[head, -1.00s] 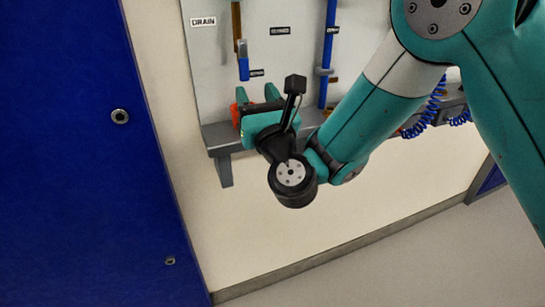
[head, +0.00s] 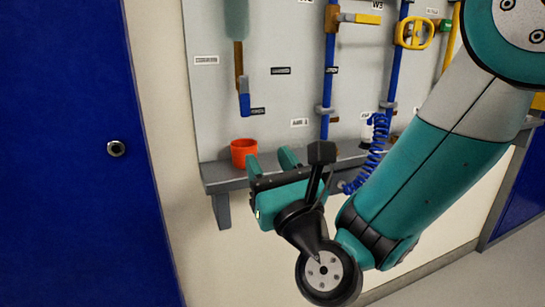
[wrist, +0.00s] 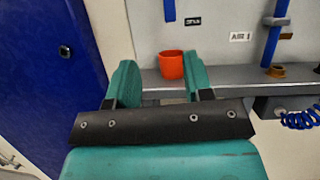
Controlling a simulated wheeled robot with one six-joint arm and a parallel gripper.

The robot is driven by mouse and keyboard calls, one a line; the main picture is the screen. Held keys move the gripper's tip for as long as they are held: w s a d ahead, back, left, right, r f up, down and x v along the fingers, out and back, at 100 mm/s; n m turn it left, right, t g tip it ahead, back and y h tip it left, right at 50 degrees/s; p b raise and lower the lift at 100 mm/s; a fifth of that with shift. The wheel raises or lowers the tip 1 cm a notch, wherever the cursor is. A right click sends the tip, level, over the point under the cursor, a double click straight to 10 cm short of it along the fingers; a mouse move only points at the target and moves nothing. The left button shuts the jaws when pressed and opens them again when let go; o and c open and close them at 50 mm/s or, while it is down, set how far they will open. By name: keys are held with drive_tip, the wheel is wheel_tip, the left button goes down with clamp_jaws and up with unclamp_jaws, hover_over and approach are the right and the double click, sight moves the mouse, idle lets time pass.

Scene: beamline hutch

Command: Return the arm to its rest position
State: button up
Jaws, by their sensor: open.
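My gripper (head: 272,160) is teal with a dark wrist and shows in the middle of the head view, in front of the grey shelf. In the wrist view its two teal fingers (wrist: 158,82) stand apart with nothing held between them. An orange-red cup (head: 244,152) stands upright on the shelf, just left of and behind the fingertips in the head view. In the wrist view the cup (wrist: 171,65) appears beyond the gap between the fingers, apart from them. My arm reaches in from the right side of the head view.
A grey shelf (head: 220,178) runs along the wall under a panel (head: 290,90) with blue pipes (head: 328,85), a yellow-handled valve (head: 362,18) and a coiled blue hose (head: 376,150). A blue door or cabinet panel (head: 70,150) stands at the left. Open floor lies at the lower right.

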drive_tip(key=s+f+n+g+y, duration=0.2)
drive_tip(key=s+n+g+y, duration=0.35)
drive_tip(key=n+g, duration=1.3)
drive_tip(key=s+d+f+n+g+h, duration=0.1)
drive_tip(key=s+d+f+n+h, duration=0.2)
drive_tip(key=s+d+n+h, duration=0.35)
drive_tip(key=s+d+f+n+g+h, duration=0.15)
drive_tip(key=s+d+n+h, duration=0.25)
drive_tip(key=s+d+n, duration=0.6)
drive_tip(key=w+r+n+p, duration=0.1)
drive_tip(key=r+p, duration=0.8)
drive_tip(key=w+a+r+n+p, duration=0.1)
drive_tip(key=w+r+p, duration=0.1)
drive_tip(key=r+p, duration=0.7)
drive_tip(key=shift+a+r+t+p, duration=0.2)
drive_tip(key=shift+a+t+p, duration=0.1)
drive_tip(key=shift+p, duration=0.2)
